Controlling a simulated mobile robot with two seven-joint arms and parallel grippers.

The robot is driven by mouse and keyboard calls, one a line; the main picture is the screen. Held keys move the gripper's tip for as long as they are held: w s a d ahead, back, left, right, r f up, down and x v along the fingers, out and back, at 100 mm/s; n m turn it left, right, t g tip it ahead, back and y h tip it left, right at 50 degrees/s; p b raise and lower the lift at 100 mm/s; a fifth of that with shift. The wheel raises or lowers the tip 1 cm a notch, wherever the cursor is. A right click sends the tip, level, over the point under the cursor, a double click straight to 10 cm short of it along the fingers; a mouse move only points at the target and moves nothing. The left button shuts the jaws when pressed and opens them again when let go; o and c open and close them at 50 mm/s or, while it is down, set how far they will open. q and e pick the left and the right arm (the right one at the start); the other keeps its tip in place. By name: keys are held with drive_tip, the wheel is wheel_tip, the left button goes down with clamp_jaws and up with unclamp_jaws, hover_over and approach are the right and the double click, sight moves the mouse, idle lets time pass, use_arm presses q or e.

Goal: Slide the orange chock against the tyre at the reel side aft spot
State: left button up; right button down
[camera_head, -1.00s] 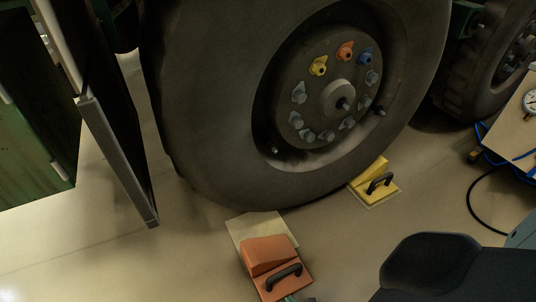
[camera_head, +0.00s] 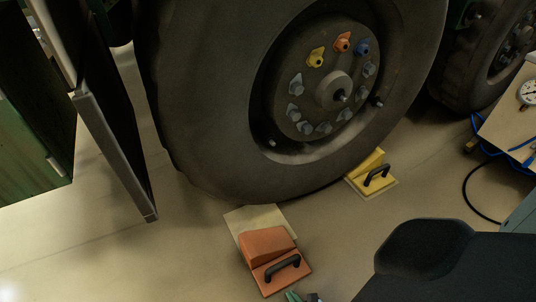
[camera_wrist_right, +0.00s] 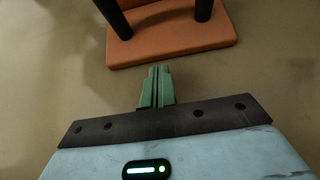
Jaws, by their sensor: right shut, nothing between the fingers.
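The orange chock (camera_head: 266,245) is a wedge with a black handle. It stands on the floor partly over a pale square mat (camera_head: 258,216), apart from the big tyre (camera_head: 215,150). Part of the mat shows bare between chock and tyre. My right gripper (camera_head: 300,297) shows at the bottom edge of the head view, close to the chock's near edge. In the right wrist view the green fingers of my right gripper (camera_wrist_right: 157,72) are shut and empty, pointing at the rear edge of the orange chock (camera_wrist_right: 180,38), with a small gap seeming to lie between. My left gripper is not in view.
A yellow chock (camera_head: 368,178) with a black handle stands by the tyre to the right. A green cabinet (camera_head: 30,150) and an open dark panel (camera_head: 118,155) are at left. A blue hose, black cable and gauge (camera_head: 529,92) are at right.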

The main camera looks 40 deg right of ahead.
drive_tip(key=shift+s+a, duration=0.2)
drive_tip(key=shift+s, duration=0.6)
drive_tip(key=shift+s+a, duration=0.2)
drive_tip(key=shift+s, duration=0.6)
drive_tip(key=p+v, duration=0.4)
drive_tip(key=v, duration=0.2)
drive_tip(key=shift+s+r, duration=0.3)
drive_tip(key=shift+s+a+r, duration=0.15)
drive_tip(key=shift+s+r, duration=0.05)
drive_tip(key=shift+s, duration=0.2)
